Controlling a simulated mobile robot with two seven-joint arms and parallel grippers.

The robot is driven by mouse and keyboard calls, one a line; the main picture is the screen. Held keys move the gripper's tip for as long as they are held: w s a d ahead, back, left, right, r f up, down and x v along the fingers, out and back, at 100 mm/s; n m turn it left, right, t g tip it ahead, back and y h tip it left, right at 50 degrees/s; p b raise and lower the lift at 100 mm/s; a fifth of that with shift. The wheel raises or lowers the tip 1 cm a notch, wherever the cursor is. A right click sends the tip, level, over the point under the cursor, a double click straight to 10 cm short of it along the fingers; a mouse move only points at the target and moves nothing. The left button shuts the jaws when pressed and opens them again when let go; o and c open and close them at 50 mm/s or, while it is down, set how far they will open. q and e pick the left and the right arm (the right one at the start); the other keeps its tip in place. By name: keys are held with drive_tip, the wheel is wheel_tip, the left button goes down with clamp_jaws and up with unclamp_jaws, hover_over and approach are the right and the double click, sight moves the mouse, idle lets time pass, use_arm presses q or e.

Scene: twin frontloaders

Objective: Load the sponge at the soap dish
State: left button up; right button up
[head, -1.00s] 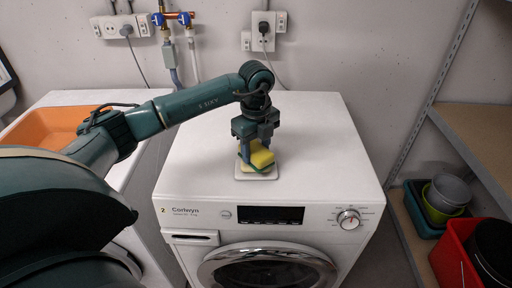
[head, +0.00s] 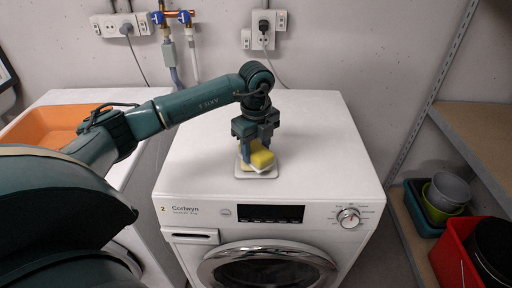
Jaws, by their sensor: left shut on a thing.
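A yellow sponge (head: 261,158) is between the fingers of my left gripper (head: 252,152), over a white soap dish (head: 256,175). The dish lies on top of the washing machine (head: 309,130) near its front edge. My left gripper points down and is shut on the sponge. The sponge looks tilted, with a pale lower edge; whether it still touches something in the dish I cannot tell. Another yellowish piece shows just left of it, partly hidden by the gripper. My right gripper does not show.
An orange basin (head: 42,124) stands on the white appliance at left. Shelves at right hold grey and green tubs (head: 447,192) and a red bucket (head: 452,258). Taps and sockets are on the back wall. The machine top around the dish is clear.

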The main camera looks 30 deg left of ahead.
sight(256, 148)
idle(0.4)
use_arm(q)
drive_tip(key=shift+r+p, duration=2.8)
drive_tip(key=shift+r, duration=0.7)
